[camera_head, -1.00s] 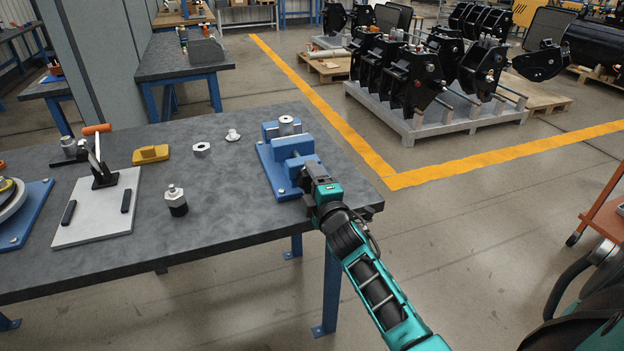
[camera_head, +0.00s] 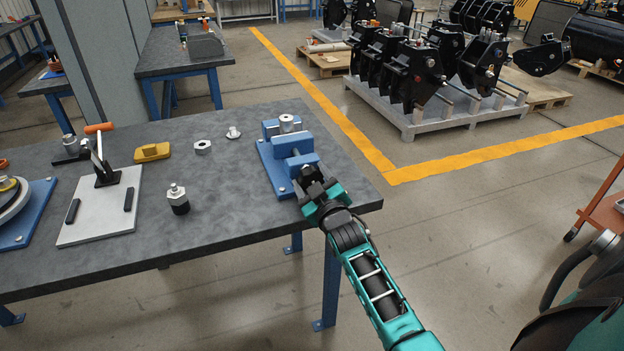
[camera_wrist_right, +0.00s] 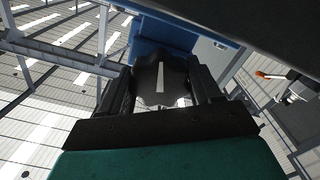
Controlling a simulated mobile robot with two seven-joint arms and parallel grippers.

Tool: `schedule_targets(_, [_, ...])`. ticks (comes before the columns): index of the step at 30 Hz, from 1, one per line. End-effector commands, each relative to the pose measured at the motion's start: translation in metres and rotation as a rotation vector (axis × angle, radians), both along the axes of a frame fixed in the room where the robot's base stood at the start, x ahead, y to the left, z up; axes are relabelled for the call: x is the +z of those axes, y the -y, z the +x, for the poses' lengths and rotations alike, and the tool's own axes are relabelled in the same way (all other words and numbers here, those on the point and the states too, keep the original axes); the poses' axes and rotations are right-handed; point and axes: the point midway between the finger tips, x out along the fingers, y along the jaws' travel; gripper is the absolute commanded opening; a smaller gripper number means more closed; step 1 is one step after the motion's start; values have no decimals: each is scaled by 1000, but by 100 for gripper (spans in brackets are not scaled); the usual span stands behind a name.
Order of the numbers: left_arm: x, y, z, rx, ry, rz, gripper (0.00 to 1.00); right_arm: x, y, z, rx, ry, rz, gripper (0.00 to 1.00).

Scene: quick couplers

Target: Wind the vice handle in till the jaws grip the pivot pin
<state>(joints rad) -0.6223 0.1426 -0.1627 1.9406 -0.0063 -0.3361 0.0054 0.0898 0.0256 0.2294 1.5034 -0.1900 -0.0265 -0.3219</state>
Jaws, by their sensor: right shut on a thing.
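The blue vice (camera_head: 292,144) stands at the right end of the grey workbench. The pivot pin (camera_head: 289,123), a light metal cylinder, stands upright at its far jaw end. Whether both jaws touch the pin cannot be told. My right gripper (camera_head: 311,180) is at the vice's near end, over the bench edge. In the right wrist view its two dark fingers are shut on the dark vice handle (camera_wrist_right: 160,80), with a blue vice part (camera_wrist_right: 160,38) just beyond. In the head view the gripper mostly hides the handle. My left gripper is not in view.
On the workbench (camera_head: 226,185) lie a black-and-silver fitting (camera_head: 177,199), a nut (camera_head: 203,147), a small flanged part (camera_head: 233,133), a yellow block (camera_head: 151,152) and a plate with an orange-handled clamp (camera_head: 105,175). Open floor lies right of the bench.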

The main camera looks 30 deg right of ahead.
Motion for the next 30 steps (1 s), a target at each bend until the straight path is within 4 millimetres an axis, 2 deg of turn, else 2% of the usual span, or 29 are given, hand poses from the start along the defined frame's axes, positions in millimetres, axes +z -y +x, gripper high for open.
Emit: schedule_targets(30, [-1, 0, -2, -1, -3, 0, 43, 0, 0, 0, -1, 222, 929, 33])
